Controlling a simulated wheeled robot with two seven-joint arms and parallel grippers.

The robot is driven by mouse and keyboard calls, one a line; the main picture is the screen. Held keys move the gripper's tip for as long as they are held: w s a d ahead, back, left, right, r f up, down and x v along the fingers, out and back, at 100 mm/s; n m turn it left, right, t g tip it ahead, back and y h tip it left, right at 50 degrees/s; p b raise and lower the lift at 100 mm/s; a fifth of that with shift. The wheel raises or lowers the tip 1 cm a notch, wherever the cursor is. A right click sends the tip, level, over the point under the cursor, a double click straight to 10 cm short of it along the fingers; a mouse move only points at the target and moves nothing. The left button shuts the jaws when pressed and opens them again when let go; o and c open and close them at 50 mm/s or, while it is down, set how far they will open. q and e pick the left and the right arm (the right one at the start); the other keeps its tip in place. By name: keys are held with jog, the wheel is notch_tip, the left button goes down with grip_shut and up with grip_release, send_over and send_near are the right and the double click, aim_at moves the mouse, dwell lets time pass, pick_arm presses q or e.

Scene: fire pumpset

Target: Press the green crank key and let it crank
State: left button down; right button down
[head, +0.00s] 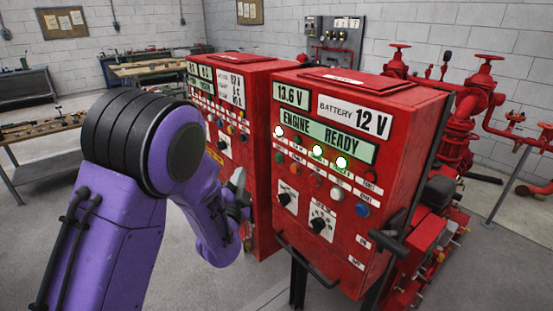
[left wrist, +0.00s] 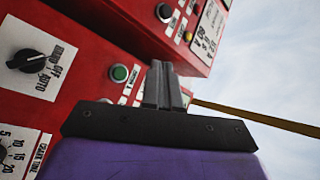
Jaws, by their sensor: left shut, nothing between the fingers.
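The near red control panel (head: 330,190) faces me, with a lit display reading ENGINE READY. A green round key (head: 279,157) sits at the left of its button rows. In the left wrist view a green key (left wrist: 119,73) stands out near a black HAND-OFF-AUTO knob (left wrist: 28,60); its small label is partly hidden by the fingers. My left gripper (head: 240,182) is beside the panel's left edge, its fingers together and empty. In the left wrist view the fingertips (left wrist: 161,66) are right of the green key, apart from it in the picture. My right gripper does not show.
A second red panel (head: 262,75) stands close on the left. A black handle bar (head: 310,262) crosses the near panel's lower front, and a black lever (head: 392,238) sticks out at its right. Red pipes and valves (head: 462,120) stand behind. Workbenches (head: 150,68) are at the back left.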

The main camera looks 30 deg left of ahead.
aim_at(278, 159)
pick_arm(q)
jog(key=w+d, duration=0.3)
jog(key=w, duration=0.5)
jog(key=shift+d, duration=0.2)
jog(key=shift+w, duration=0.1)
dwell(1.8)
jog(key=shift+w+d, duration=0.15)
jog(key=shift+w, duration=0.15)
jog(key=shift+w+d, duration=0.15)
jog(key=shift+w, duration=0.25)
dwell(0.7)
jog(key=shift+s, duration=0.15)
jog(key=shift+s+a, duration=0.3)
jog(key=shift+s, duration=0.35)
